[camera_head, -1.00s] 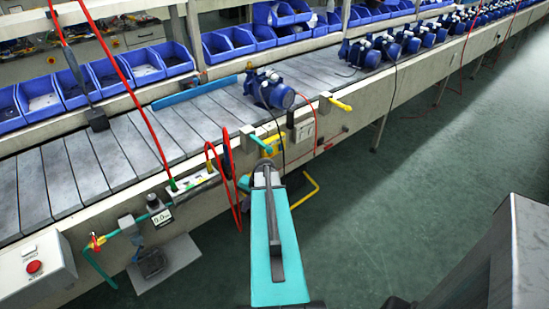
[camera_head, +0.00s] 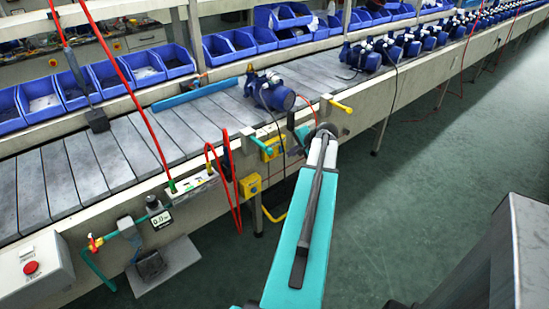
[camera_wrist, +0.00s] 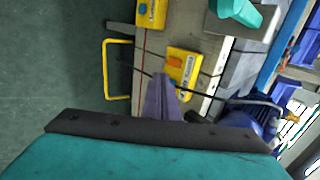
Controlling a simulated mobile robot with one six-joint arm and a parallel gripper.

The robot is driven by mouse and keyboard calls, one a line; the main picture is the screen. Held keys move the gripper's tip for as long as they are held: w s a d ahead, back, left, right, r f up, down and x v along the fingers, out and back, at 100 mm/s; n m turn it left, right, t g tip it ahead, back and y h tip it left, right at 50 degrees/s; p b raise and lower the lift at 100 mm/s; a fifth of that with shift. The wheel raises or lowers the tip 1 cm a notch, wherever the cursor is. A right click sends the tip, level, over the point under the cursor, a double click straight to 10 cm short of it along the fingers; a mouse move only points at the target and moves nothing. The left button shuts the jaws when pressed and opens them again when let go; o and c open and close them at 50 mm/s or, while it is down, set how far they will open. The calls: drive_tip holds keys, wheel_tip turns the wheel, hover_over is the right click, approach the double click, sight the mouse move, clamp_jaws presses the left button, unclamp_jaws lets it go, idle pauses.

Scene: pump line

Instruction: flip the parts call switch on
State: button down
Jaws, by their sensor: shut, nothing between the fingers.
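My gripper (camera_wrist: 160,85) is shut and empty in the wrist view, with its narrow fingers beside the lower left of a yellow box (camera_wrist: 184,65) that carries an orange part and a pale label. I cannot tell whether they touch it. This box also shows on the line's side in the head view (camera_head: 271,148). A second yellow box with a blue button (camera_wrist: 150,13) is at the top of the wrist view and lower left in the head view (camera_head: 250,185). I cannot tell which fitting is the parts call switch. My arm hides the line's side behind the wrist.
A yellow frame (camera_wrist: 117,68) sticks out below the line. Red hoses (camera_head: 233,185) hang left of my arm. A yellow-handled lever (camera_head: 341,107) is just above my wrist. A pump (camera_head: 270,92) stands on the conveyor.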

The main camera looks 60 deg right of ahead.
drive_tip(key=shift+d+f, duration=0.1)
drive_tip(key=shift+f, duration=0.05)
drive_tip(key=p, duration=0.2)
approach(272, 157)
wheel_tip(272, 157, down, 4)
drive_tip(key=w, duration=0.2)
drive_tip(key=shift+w+d+f+p, duration=0.3)
drive_tip(key=shift+w+d+f, duration=0.1)
drive_tip(key=shift+w+d, duration=0.35)
drive_tip(key=shift+a+r, duration=0.1)
drive_tip(key=shift+r, duration=0.1)
drive_tip(key=shift+r+p, duration=0.3)
drive_tip(key=shift+r, duration=0.3)
